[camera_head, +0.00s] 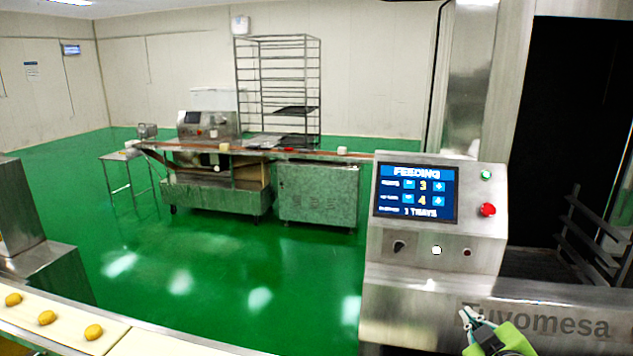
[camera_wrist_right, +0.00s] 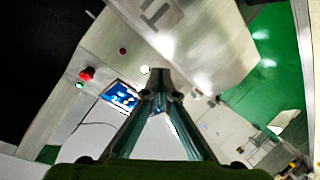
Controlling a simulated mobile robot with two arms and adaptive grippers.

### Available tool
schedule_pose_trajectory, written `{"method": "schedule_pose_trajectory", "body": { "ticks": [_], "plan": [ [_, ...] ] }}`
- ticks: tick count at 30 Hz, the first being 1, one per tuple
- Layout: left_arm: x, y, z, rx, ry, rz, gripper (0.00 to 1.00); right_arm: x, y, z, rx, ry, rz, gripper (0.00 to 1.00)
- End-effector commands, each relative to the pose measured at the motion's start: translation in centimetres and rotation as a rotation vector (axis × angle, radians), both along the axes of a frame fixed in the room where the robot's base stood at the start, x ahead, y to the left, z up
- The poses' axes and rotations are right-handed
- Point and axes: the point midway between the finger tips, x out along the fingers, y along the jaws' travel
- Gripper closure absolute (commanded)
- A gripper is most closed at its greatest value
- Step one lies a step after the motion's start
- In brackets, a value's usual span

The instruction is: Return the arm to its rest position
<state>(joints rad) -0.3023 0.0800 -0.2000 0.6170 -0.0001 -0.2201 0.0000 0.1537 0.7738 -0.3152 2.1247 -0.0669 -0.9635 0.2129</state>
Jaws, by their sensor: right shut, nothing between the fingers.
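My right gripper (camera_head: 468,316) shows at the bottom right of the head view, in front of the machine's lower metal panel. It is shut and empty. In the right wrist view its fingers (camera_wrist_right: 158,85) meet at their tips, with the machine's control panel beyond them. The machine (camera_head: 440,215) has a lit screen (camera_head: 415,192) reading "FEEDING", a green button (camera_head: 486,175), a red button (camera_head: 488,210) and a white round button (camera_head: 436,250). The gripper is below these and looks apart from them. My left gripper is not in either view.
A conveyor (camera_head: 130,340) with several yellow-brown dough pieces (camera_head: 47,318) runs along the bottom left. Another machine on a bench (camera_head: 215,190) and a tall rack (camera_head: 278,60) stand at the back. The green floor (camera_head: 220,290) between is clear.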

Motion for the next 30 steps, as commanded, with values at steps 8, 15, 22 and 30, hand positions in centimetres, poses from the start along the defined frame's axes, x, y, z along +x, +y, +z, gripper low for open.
{"method": "schedule_pose_trajectory", "body": {
  "ticks": [8,15,22,30],
  "plan": [
    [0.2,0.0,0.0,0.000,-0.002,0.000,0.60,-14.3,6.4,-14.7,0.239,0.429,-0.104,1.00],
    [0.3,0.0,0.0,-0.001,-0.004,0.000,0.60,-25.0,9.2,-19.9,0.361,0.701,-0.189,1.00],
    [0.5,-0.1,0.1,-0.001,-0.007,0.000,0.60,-33.0,11.1,-21.8,0.445,0.894,-0.257,1.00],
    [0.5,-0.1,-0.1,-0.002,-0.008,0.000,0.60,-32.4,11.4,-28.1,0.440,0.937,-0.265,1.00]
  ]
}}
